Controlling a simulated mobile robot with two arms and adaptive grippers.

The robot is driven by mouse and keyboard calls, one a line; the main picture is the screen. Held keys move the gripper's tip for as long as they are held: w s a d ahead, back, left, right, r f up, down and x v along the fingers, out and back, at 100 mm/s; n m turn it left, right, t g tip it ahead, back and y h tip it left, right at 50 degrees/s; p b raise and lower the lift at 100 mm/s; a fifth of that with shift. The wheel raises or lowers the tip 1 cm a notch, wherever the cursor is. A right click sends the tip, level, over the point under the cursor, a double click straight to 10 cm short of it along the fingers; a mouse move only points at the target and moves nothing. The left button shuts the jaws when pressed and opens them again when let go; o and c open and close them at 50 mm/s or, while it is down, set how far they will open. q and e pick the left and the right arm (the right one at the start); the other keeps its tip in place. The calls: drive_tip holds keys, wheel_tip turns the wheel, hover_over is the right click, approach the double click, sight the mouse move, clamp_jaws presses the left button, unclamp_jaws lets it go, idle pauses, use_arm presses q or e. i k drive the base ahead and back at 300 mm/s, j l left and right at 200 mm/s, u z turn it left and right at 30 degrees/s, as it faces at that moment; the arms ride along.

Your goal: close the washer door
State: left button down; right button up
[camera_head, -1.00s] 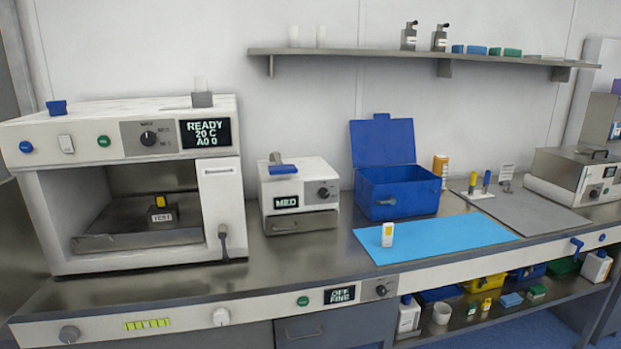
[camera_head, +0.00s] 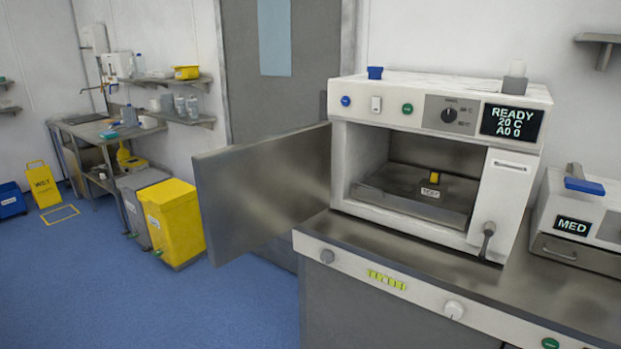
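The washer (camera_head: 440,115) is a white box on the steel counter, with a display reading READY, 20 C, A0 0. Its steel door (camera_head: 262,185) stands wide open, swung out to the left from the left side of the opening. Inside, a grey tray (camera_head: 415,202) holds a small dark item (camera_head: 433,178) with a yellow top and a TEST label (camera_head: 430,193). A latch handle (camera_head: 487,238) hangs on the white panel right of the opening. Neither of my grippers is in view.
A white MED unit (camera_head: 575,225) stands right of the washer. Yellow (camera_head: 172,220) and grey bins stand on the floor beyond the door. Blue floor (camera_head: 200,310) is clear left of the counter.

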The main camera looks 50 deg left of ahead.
sight(251, 193)
drive_tip(key=j, duration=0.95)
drive_tip(key=k+j, duration=0.1)
drive_tip(key=j, duration=1.8)
drive_tip(key=k+j, duration=0.15)
drive_tip(key=j, duration=0.8)
drive_tip(key=i+z, duration=0.05)
